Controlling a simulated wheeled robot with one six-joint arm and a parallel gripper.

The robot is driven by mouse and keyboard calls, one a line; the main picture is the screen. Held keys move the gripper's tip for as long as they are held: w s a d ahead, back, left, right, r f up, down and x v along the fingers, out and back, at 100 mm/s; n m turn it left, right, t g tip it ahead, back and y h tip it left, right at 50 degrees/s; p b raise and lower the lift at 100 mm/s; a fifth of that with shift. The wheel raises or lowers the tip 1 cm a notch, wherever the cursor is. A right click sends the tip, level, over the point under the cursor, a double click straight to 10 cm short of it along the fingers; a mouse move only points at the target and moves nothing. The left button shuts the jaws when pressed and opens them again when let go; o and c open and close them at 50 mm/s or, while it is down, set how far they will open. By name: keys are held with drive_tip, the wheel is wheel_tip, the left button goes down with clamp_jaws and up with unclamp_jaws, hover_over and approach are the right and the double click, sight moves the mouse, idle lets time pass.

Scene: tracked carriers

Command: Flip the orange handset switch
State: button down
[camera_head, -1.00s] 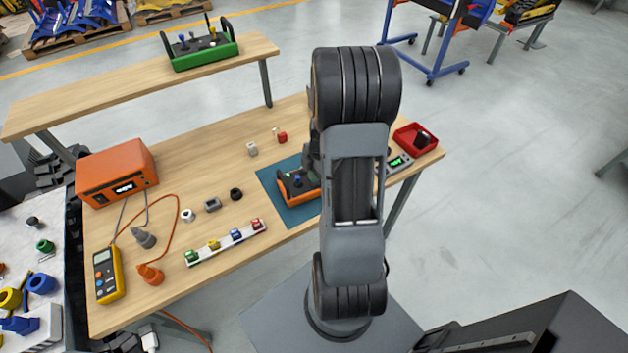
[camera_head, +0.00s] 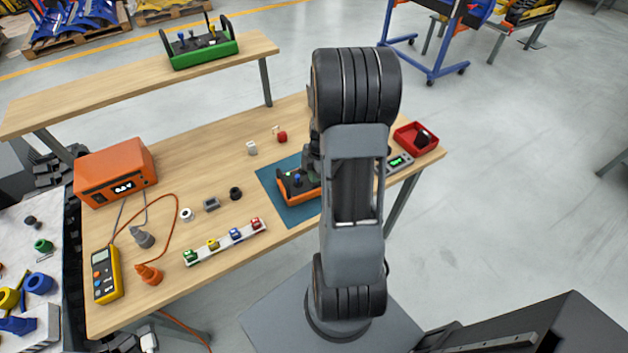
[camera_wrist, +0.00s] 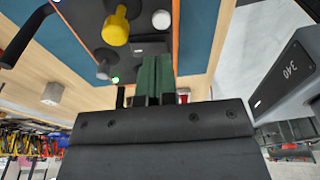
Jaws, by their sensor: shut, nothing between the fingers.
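The orange handset (camera_head: 298,196) lies on a blue-green mat (camera_head: 270,187) near the bench's front edge, partly hidden by my arm. A blue knob (camera_head: 297,178) stands on its dark top. In the wrist view the handset's dark panel (camera_wrist: 85,18) carries a yellow-capped lever (camera_wrist: 116,28), a white-capped lever (camera_wrist: 161,19), a grey knob (camera_wrist: 103,71) and a lit green lamp (camera_wrist: 115,79). My gripper (camera_wrist: 153,66) is shut and empty, its green fingertips close over the panel. I cannot tell whether they touch it. In the head view my arm hides the fingertips.
A grey device with a green display (camera_head: 400,161) and a red tray (camera_head: 416,138) stand right of the mat. A white rail of coloured parts (camera_head: 215,247), an orange box (camera_head: 117,172) and a yellow meter (camera_head: 106,273) lie left. A green handset (camera_head: 203,53) sits on the raised shelf.

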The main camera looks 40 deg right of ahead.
drive_tip(key=shift+f+b, duration=0.8)
drive_tip(key=shift+f, duration=0.05)
drive_tip(key=shift+r, duration=0.2)
drive_tip(key=shift+r+p, duration=2.2)
drive_tip(key=shift+r, duration=1.15)
